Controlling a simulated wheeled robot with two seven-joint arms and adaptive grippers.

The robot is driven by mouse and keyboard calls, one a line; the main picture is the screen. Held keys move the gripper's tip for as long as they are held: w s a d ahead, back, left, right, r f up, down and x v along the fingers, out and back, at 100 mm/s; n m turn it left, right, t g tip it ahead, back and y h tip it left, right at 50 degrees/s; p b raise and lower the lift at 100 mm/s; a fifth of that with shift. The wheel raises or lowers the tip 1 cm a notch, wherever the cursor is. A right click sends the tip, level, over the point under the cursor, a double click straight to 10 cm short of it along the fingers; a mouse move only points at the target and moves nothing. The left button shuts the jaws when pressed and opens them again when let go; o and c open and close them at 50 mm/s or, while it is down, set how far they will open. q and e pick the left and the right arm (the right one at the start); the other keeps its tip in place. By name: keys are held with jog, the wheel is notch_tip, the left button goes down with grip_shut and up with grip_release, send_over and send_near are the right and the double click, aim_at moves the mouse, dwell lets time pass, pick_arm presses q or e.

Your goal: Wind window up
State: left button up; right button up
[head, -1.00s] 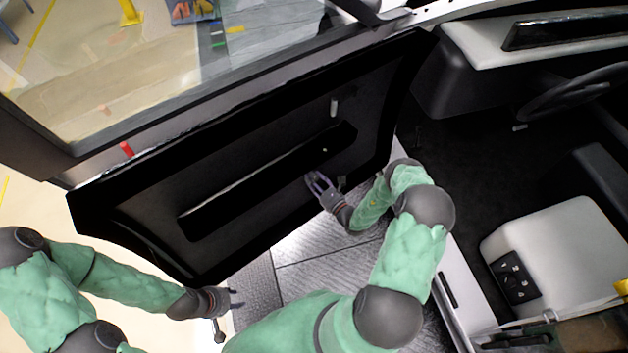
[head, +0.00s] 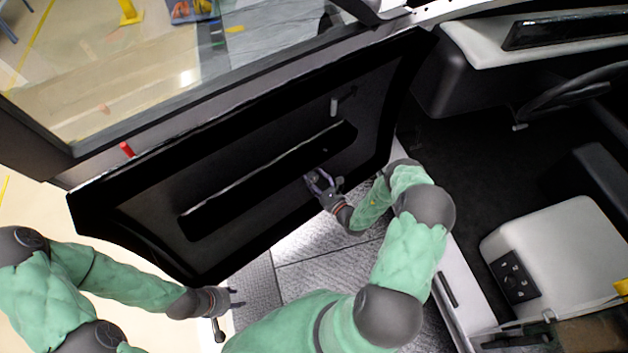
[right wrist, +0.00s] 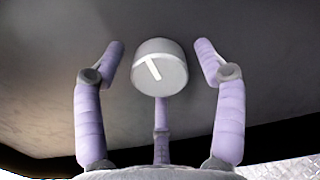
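The window (head: 120,70) is in the upper part of the door at the left of the head view; I cannot tell how far its glass is up. A round grey knob (right wrist: 160,68) with a white line on its face shows in the right wrist view. My right gripper (head: 316,178) is at the dark inner door panel (head: 270,130), below the long armrest recess. In the right wrist view its fingers (right wrist: 160,62) are spread on both sides of the knob, with gaps. My left gripper (head: 228,310) is low at the left, away from the door panel, its fingers apart and empty.
A small grey handle (head: 334,106) and a red pin (head: 127,149) are on the door. The steering wheel (head: 570,95) and a pale seat or console block (head: 560,245) with a switch panel are at the right. The ribbed metal step (head: 310,270) lies below.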

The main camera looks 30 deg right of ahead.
jog(key=s+d, duration=0.1)
jog(key=s, duration=1.1)
jog(key=shift+d, duration=0.35)
jog(key=shift+w, duration=0.1)
